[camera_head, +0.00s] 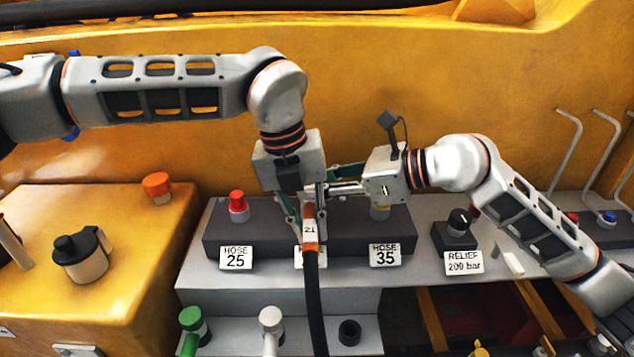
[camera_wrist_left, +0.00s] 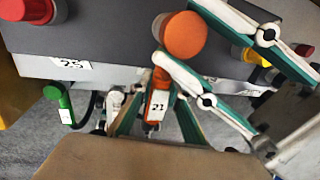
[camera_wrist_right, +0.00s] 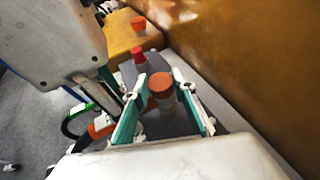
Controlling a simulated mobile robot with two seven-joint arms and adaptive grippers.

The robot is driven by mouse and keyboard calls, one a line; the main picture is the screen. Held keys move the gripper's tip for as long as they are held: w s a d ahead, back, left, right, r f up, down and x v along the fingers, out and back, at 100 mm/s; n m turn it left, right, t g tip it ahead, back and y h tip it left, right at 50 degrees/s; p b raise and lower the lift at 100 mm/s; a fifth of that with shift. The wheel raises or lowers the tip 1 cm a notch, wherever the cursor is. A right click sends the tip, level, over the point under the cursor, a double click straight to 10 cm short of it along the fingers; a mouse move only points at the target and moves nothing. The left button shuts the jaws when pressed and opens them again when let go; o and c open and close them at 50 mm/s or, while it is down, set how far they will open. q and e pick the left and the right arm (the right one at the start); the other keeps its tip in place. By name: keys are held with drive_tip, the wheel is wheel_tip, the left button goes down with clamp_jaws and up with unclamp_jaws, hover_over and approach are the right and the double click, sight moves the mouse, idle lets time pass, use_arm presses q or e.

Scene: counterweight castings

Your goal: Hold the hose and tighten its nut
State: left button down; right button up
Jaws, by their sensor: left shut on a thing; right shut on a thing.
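The black hose (camera_head: 314,300) rises from the bottom to an orange sleeve (camera_head: 310,225) whose label reads 12 upside down. My left gripper (camera_head: 307,215) points down and is shut on the hose at this sleeve; the sleeve also shows between its fingers in the left wrist view (camera_wrist_left: 158,98). My right gripper (camera_head: 338,188) reaches in from the right. It is shut on an orange-topped round fitting, apparently the nut (camera_wrist_right: 161,84), with one finger on each side. In the left wrist view the nut (camera_wrist_left: 184,36) is beside the sleeve. The threads are hidden.
The grey block carries plates HOSE 25 (camera_head: 236,258) and HOSE 35 (camera_head: 385,255), with a red cap (camera_head: 238,201) at left. A RELIEF knob (camera_head: 458,222) is at right. Green (camera_head: 191,319) and white (camera_head: 271,319) capped hoses stand below. The yellow wall is close behind.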

drive_tip(key=shift+s+f+m+t+h, duration=0.15)
drive_tip(key=shift+m+t+h, duration=0.15)
drive_tip(key=shift+m+t, duration=0.35)
drive_tip(key=o, duration=1.1)
drive_tip(key=shift+s+a+r, duration=0.1)
drive_tip(key=shift+r, duration=0.1)
drive_tip(key=shift+v, duration=4)
drive_tip(key=shift+f, duration=0.15)
